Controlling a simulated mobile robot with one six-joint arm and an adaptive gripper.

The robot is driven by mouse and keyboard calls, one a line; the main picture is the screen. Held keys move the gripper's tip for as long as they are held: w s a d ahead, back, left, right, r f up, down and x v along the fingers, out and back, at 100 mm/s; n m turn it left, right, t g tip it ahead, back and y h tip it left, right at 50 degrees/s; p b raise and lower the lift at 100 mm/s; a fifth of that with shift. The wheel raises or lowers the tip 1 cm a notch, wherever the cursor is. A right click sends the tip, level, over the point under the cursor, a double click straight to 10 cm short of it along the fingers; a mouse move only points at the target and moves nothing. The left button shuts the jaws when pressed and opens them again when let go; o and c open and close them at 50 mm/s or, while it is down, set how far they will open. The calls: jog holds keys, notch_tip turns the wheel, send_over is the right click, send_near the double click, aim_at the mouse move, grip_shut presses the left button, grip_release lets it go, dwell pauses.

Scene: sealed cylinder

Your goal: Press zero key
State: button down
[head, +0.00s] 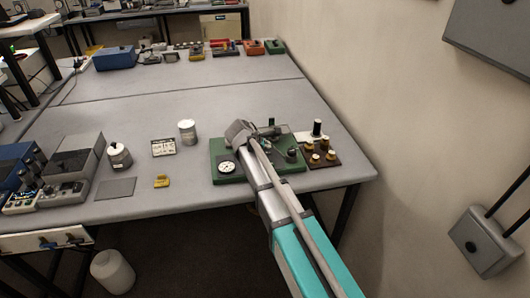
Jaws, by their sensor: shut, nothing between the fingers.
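A green board (224,146) lies near the front right of the grey bench. It carries a round white dial (227,167) at its left front and dark knobs and fittings on its right side. No key marked zero can be made out at this size. A flat white card or panel (163,147) with dark markings lies left of the board, too small to read. My grey and teal arm reaches from the lower right over the board and hides its middle.
A silver can (187,132), a grey bottle (118,156) and a small yellow piece (161,181) stand left of the board. A brown block (322,159) with brass knobs sits right. Instruments (74,158) crowd the left. A wall is close on the right.

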aim_at(268, 153)
jog(key=shift+r+p, duration=2.05)
jog(key=shift+r, duration=0.2)
jog(key=shift+d, duration=0.25)
jog(key=s+d+r+m+g+y+p, duration=0.2)
jog(key=s+d+m+p, duration=0.3)
jog(key=s+d+m, duration=0.4)
jog(key=s+d+r+m+g+y+p, duration=0.3)
jog(key=s+d+m+g+p, duration=0.2)
jog(key=s+d+m, duration=0.5)
jog(key=s+d+p, duration=0.1)
jog(key=s+d, duration=0.2)
jog(key=s, duration=0.3)
jog(key=shift+s+r+y, duration=0.3)
jog(key=shift+s+r, duration=0.05)
jog(key=shift+a, duration=0.15)
